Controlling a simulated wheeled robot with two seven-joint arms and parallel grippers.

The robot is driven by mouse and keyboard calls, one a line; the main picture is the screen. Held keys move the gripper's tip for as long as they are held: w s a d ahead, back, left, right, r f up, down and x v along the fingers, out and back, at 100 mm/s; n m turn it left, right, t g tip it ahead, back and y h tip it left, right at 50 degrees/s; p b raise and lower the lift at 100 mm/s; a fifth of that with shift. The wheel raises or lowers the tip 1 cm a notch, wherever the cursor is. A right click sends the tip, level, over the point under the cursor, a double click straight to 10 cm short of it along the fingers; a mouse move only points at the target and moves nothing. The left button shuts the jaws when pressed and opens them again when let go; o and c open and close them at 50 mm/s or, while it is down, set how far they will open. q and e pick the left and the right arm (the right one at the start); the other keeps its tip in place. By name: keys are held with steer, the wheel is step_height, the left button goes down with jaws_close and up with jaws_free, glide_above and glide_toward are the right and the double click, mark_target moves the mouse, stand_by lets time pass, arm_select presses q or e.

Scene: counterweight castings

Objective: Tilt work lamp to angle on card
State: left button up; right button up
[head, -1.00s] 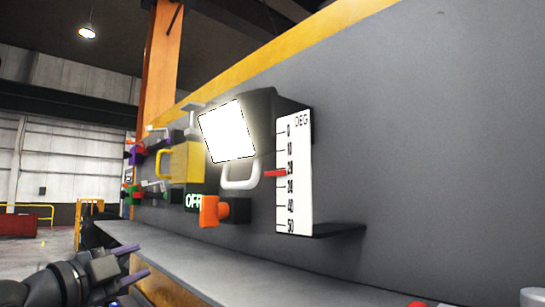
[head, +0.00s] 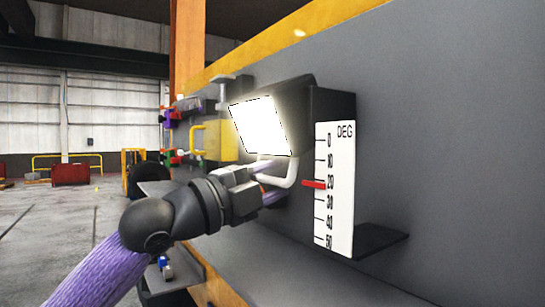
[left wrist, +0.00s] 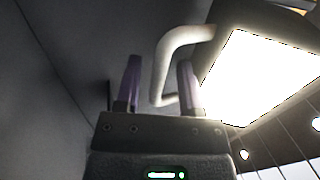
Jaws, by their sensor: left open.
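The work lamp (head: 262,125) is on the grey wall panel with its bright face lit. A white loop handle (head: 292,172) hangs below its face. The white DEG card (head: 337,190) stands to its right, with marks from 0 to 50. A red pointer (head: 314,184) is at about the 20 mark. My left gripper (head: 272,183) is at the handle, open. In the left wrist view, the handle (left wrist: 165,65) shows between the two purple fingers (left wrist: 157,85), closer to the right one; I cannot tell whether they touch. My right gripper is out of view.
A yellow box with a handle (head: 221,142) and other coloured fittings sit further left along the panel. A dark bracket (head: 375,240) juts out below the card. A grey ledge (head: 270,265) runs beneath. Open floor lies to the left.

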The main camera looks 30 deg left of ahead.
arm_select(q)
steer(key=shift+w, duration=0.15)
jaws_close()
stand_by(1.4)
